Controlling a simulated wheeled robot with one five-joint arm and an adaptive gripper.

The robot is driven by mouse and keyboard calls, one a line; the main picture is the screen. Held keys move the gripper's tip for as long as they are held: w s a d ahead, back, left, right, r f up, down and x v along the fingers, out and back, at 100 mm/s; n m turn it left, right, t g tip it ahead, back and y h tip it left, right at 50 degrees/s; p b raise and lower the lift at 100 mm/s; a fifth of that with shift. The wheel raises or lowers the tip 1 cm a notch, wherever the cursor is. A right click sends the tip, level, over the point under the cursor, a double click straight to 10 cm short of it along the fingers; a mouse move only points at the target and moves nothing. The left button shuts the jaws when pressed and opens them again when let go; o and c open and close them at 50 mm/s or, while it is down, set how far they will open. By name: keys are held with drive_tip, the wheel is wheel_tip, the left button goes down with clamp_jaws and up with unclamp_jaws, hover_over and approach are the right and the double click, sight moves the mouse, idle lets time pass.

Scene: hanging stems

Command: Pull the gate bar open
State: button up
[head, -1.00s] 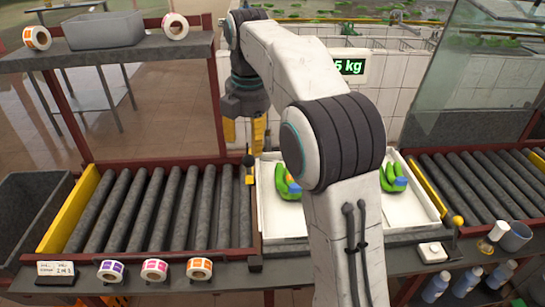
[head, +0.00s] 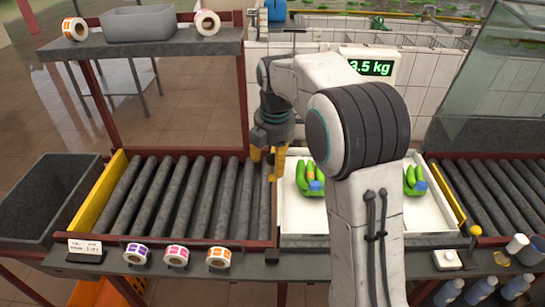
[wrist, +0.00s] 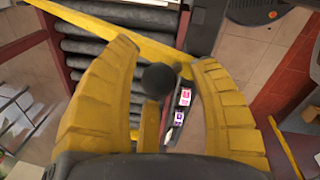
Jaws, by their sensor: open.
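The gate bar shows in the wrist view as a yellow post (wrist: 149,122) topped by a round black knob (wrist: 159,80). It stands at the joint between the left roller conveyor and the white tray. My gripper (head: 268,168) has thick yellow fingers and points down over this spot in the head view, covering most of the bar. In the wrist view my gripper (wrist: 170,85) is open, with one finger on each side of the knob. I cannot tell whether either finger touches it.
The left roller conveyor (head: 180,200) has a yellow end bar (head: 98,195) and a grey bin (head: 45,200) beyond it. The white tray (head: 300,225) holds green produce. Label rolls (head: 177,256) line the front ledge. A shelf (head: 150,45) stands behind the conveyor.

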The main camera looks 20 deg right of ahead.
drive_tip(key=shift+o, duration=0.2)
drive_tip(key=shift+f, duration=0.1)
clamp_jaws()
idle(0.5)
